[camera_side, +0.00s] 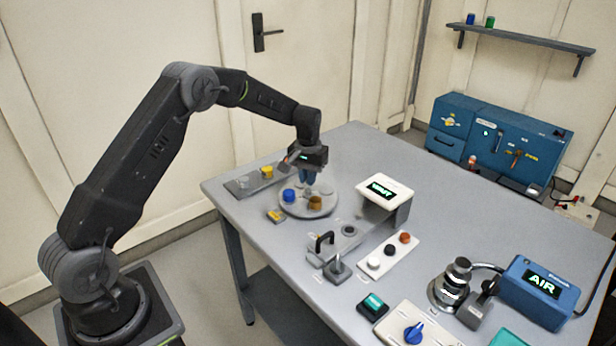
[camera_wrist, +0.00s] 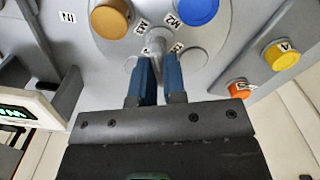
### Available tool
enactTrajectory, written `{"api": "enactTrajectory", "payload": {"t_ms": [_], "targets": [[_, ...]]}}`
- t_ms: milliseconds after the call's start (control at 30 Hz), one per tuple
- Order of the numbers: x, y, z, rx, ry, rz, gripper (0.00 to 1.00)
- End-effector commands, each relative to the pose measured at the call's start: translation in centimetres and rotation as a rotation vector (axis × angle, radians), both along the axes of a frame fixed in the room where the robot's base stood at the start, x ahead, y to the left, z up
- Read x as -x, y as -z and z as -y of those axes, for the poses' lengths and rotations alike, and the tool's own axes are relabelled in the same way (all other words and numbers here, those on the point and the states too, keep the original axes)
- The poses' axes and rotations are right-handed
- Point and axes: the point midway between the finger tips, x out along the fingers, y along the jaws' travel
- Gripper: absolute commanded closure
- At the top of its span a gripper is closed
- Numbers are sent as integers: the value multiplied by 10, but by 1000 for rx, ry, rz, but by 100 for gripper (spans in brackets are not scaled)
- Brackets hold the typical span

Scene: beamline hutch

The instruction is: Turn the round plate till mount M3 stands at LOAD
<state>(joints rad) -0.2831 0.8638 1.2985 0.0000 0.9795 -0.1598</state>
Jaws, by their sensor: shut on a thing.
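The round plate (camera_side: 328,208) is light grey and lies flat on the table, below my gripper. It carries a blue cylinder (camera_side: 289,195) and an orange-brown cylinder (camera_side: 315,203). In the wrist view, label M3 (camera_wrist: 121,58) is beside the orange-brown cylinder (camera_wrist: 110,17), and label M2 (camera_wrist: 172,20) is beside the blue cylinder (camera_wrist: 198,8). Other labels on the plate are partly hidden by my fingers. My gripper (camera_wrist: 149,62) is shut on the grey centre post (camera_wrist: 156,38) of the plate. I cannot read a LOAD mark; an IN label (camera_wrist: 68,17) lies off the plate.
A grey rack (camera_side: 240,190) with a yellow cylinder (camera_side: 267,171) stands behind the plate. A white-topped unit with a green display (camera_side: 381,188) stands close at the right. A black-handled fixture (camera_side: 324,243) stands in front.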

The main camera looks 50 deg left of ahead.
Motion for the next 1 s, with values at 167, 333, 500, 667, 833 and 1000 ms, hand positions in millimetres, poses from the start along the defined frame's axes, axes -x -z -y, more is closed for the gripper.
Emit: {"api": "enactTrajectory", "payload": {"t_ms": [167, 333, 500, 667, 833, 1000], "targets": [[0, 0, 0, 0, 1, 0, 100], [0, 0, 0, 0, 21, 0, 100], [0, -1, 0, 0, 88, 1, 100], [0, -1, 0, 0, 200, 1, 100], [0, -1, 0, 0, 355, 1, 100], [0, -1, 0, 0, 517, 1, 100]]}}
